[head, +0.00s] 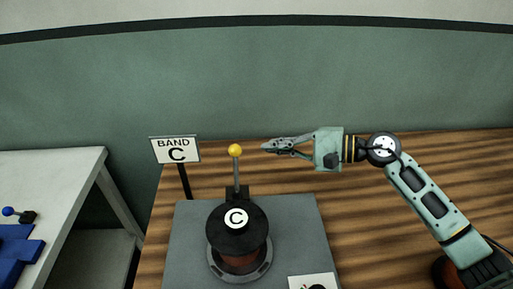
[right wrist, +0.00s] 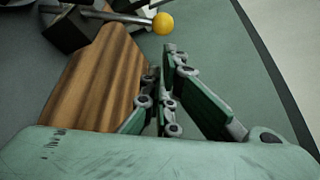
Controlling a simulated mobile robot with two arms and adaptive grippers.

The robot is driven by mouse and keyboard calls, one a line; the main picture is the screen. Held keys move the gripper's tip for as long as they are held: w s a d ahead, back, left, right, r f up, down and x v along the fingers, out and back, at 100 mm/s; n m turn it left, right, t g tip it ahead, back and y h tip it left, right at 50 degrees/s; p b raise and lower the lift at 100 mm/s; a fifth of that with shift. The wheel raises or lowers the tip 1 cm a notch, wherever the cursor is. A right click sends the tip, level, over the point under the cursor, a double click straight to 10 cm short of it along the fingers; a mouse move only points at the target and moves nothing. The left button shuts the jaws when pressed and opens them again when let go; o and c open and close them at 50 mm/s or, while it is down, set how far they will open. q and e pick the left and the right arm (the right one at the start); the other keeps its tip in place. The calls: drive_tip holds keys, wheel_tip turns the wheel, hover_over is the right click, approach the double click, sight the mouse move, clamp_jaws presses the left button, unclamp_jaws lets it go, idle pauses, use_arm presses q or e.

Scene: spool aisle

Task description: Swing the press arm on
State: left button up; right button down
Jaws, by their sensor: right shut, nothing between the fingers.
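The press arm is a grey rod (head: 237,175) standing upright with a yellow ball (head: 235,150) on its top. It rises behind the black round press head marked C (head: 236,217), which sits over a reddish-brown spool (head: 239,260) on a grey plate. My right gripper (head: 267,146) is shut and empty. It points left, a little to the right of the yellow ball and apart from it. In the right wrist view the yellow ball (right wrist: 163,23) is at the top, beyond the shut fingers (right wrist: 168,62). My left gripper is not in view.
A sign reading BAND C (head: 176,150) stands on a black post at the plate's back left. A white card (head: 313,281) lies at the plate's front right. A separate grey table (head: 60,175) with a blue fixture (head: 18,250) is at left. The wooden bench (head: 370,220) is clear right of the plate.

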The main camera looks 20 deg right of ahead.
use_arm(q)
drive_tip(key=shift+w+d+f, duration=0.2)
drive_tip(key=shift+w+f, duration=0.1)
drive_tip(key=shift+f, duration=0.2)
use_arm(e)
drive_tip(key=shift+t+h, duration=0.4)
drive_tip(key=shift+t, duration=0.5)
drive_tip(key=d, duration=0.2)
drive_tip(key=w+d+f, duration=0.1)
drive_tip(key=shift+w+d+f, duration=0.1)
drive_tip(key=shift+d, duration=0.3)
drive_tip(key=r+p+x, duration=0.1)
drive_tip(key=p+x, duration=0.3)
drive_tip(key=x, duration=0.7)
use_arm(q)
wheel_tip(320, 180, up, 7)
drive_tip(key=p, duration=0.2)
use_arm(e)
drive_tip(key=s, duration=0.2)
drive_tip(key=s+a, duration=0.1)
drive_tip(key=s, duration=0.1)
drive_tip(key=shift+s+r, duration=0.1)
drive_tip(key=shift+r, duration=0.2)
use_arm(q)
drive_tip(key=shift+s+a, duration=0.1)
